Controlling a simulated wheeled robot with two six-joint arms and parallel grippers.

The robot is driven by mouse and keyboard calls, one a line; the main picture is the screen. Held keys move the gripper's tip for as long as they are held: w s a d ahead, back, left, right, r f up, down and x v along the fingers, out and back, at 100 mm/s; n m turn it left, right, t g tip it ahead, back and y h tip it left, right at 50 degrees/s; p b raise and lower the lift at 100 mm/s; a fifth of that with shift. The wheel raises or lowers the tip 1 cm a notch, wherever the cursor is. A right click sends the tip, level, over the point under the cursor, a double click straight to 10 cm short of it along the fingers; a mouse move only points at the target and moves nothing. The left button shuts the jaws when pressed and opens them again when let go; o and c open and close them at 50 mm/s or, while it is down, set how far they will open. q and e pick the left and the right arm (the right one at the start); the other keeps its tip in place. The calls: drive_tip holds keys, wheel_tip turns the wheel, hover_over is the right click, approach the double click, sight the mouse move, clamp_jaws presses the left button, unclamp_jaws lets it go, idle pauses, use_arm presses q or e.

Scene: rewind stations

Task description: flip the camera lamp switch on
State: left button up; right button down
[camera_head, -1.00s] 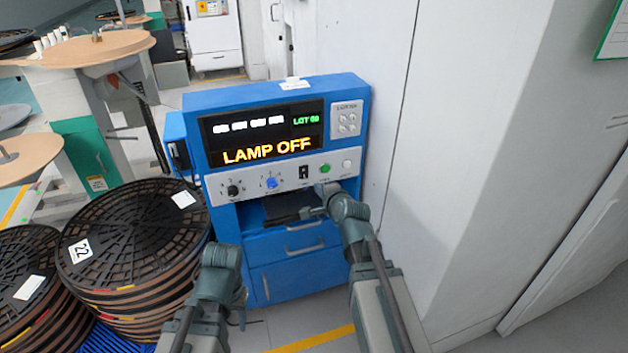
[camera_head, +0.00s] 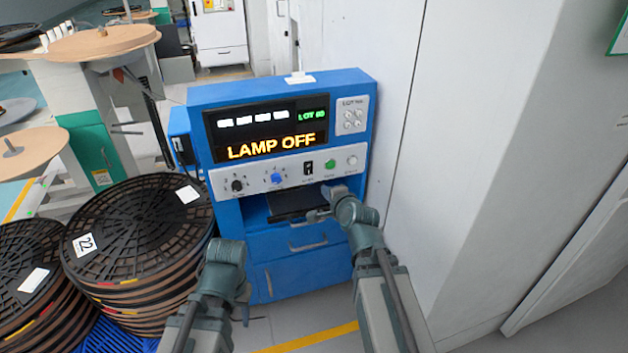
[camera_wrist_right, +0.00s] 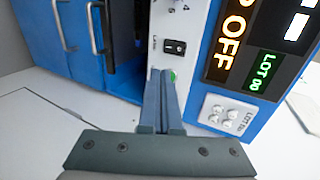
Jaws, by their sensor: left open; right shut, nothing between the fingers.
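The blue control cabinet (camera_head: 279,87) carries a dark display that reads LAMP OFF in orange. On the pale strip below it is a black rocker switch (camera_head: 308,168), left of a green button (camera_head: 330,163). In the right wrist view the switch (camera_wrist_right: 174,47) shows beyond the fingertips, close to the green button (camera_wrist_right: 173,76). My right gripper (camera_wrist_right: 160,75) is shut and empty, its tips by the strip near the green button, which they partly cover; I cannot tell whether they touch. My left gripper (camera_head: 226,252) is low in front of the cabinet, empty, its fingers mostly hidden.
A black knob (camera_head: 238,185) and a blue knob (camera_head: 277,178) sit left of the switch, a white button (camera_head: 351,160) to the right. Below is an open bay with a drawer. Stacked black reels (camera_head: 130,235) stand at left, a white wall (camera_head: 470,150) at right.

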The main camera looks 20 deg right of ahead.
drive_tip(key=b, duration=0.4)
approach(309, 174)
drive_tip(key=f+x, duration=0.1)
drive_tip(key=x, duration=0.4)
drive_tip(key=shift+w+r, duration=0.15)
drive_tip(key=shift+w, duration=0.55)
drive_tip(key=shift+w+f+b, duration=0.25)
drive_tip(key=shift+w+b, duration=0.1)
drive_tip(key=shift+b, duration=0.1)
drive_tip(key=shift+s+r, duration=0.15)
drive_tip(key=shift+r, duration=0.1)
